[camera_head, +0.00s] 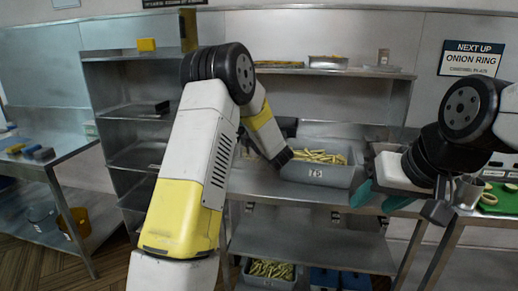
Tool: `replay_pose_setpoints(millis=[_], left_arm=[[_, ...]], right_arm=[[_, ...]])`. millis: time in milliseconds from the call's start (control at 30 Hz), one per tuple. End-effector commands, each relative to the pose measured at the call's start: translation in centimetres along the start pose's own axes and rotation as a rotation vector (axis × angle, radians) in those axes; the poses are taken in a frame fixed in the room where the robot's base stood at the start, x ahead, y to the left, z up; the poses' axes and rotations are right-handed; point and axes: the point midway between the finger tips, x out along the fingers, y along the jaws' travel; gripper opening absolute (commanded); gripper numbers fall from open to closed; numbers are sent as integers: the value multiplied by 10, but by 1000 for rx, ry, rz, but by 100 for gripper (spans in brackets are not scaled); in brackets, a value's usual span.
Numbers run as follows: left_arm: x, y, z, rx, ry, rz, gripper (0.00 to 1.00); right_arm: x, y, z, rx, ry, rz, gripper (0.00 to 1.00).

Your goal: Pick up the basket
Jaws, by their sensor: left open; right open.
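A grey basket-like bin (318,174) with a white label holds yellow fries (320,156) on the steel counter, near the middle of the view. My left gripper (280,158) is at the bin's left rim, its dark tip pointing down; it is open, and I cannot tell if it touches the rim. A second grey metal container (390,172) stands to the right, partly hidden by my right arm.
Steel shelves (136,155) stand at the left, with a side table (45,165) beyond. Below the counter are a bin of fries (268,272) and blue containers (338,279). A green board (499,198) with food lies at the far right. Trays sit on the upper shelf (330,70).

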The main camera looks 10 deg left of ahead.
Motion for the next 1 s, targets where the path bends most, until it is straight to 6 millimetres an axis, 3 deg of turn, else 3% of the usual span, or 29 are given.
replay_pose_setpoints(millis=[133,367,1000], left_arm=[[0,0,0,0,0,0,43],[0,0,0,0,0,0,0],[-1,0,0,1,0,-1,0]], right_arm=[[0,0,0,0,0,0,48],[0,0,0,0,0,0,48],[0,0,0,0,0,0,48]])
